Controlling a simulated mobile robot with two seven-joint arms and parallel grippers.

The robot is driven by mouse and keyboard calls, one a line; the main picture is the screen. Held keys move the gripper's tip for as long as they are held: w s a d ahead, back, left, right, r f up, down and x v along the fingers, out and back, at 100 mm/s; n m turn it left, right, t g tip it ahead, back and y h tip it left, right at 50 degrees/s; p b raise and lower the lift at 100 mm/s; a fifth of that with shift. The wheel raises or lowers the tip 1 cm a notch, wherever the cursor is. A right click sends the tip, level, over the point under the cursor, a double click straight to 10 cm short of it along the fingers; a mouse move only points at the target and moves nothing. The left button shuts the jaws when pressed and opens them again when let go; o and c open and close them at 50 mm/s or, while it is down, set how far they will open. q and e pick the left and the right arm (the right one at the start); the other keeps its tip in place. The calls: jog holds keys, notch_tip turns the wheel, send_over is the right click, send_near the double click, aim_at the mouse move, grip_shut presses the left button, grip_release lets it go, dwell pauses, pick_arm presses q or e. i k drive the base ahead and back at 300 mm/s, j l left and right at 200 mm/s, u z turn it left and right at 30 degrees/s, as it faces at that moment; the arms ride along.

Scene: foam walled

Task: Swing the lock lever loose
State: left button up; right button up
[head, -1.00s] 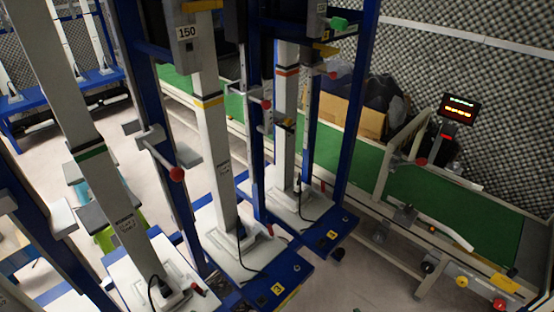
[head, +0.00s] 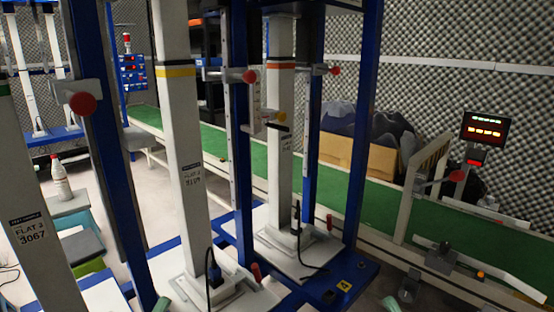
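Several levers with red ball knobs are in the head view, and I cannot tell which is the lock lever. The nearest lever (head: 82,104) is at the left, on a blue upright. Another lever (head: 249,76) sticks out at the upper middle, and a third (head: 335,70) is just right of it. One more red-knobbed lever (head: 457,176) is by the conveyor gate. Pale green tips show at the bottom edge, apparently my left gripper (head: 162,304) and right gripper (head: 391,303). Both are low, apart from every lever, and mostly cut off.
Blue frames with white columns (head: 181,150) stand close in front on blue bases (head: 345,285). A green conveyor (head: 380,205) runs behind them. A lit display (head: 485,128) stands at the right. A bottle (head: 60,180) stands on a stool at the left.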

aim_at(274, 126)
jog(key=i+l+u, duration=0.25)
jog(key=u, duration=0.15)
jog(key=i+l+u, duration=0.2)
jog(key=l+u, duration=0.15)
jog(key=l, duration=0.2)
